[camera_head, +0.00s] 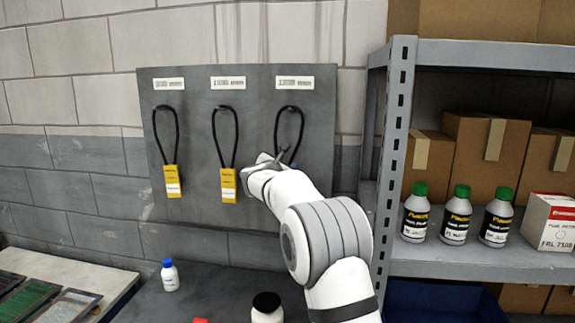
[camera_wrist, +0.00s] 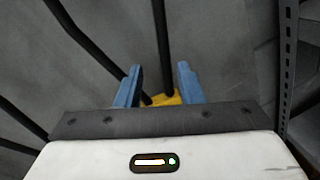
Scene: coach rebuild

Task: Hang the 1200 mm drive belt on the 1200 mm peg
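A dark grey panel (camera_head: 190,200) on the wall carries three white labels in a row, their print too blurred to read surely. A black belt loop hangs below each label. The left belt (camera_head: 177,130) and middle belt (camera_head: 236,135) have yellow tags. The right belt (camera_head: 277,130) hangs below the right label (camera_head: 295,83); my gripper (camera_head: 270,163) covers its lower end. In the wrist view, my gripper's blue fingers (camera_wrist: 158,87) are apart, with a black belt strand (camera_wrist: 163,50) and yellow tag (camera_wrist: 163,100) showing between them. The pegs are too small to make out.
A grey metal shelf (camera_head: 480,262) with bottles and cardboard boxes stands close on the right, its upright (camera_head: 393,150) near my arm. A small white bottle (camera_head: 170,275) and a dark-lidded jar (camera_head: 267,305) stand on the bench below. Trays lie at lower left.

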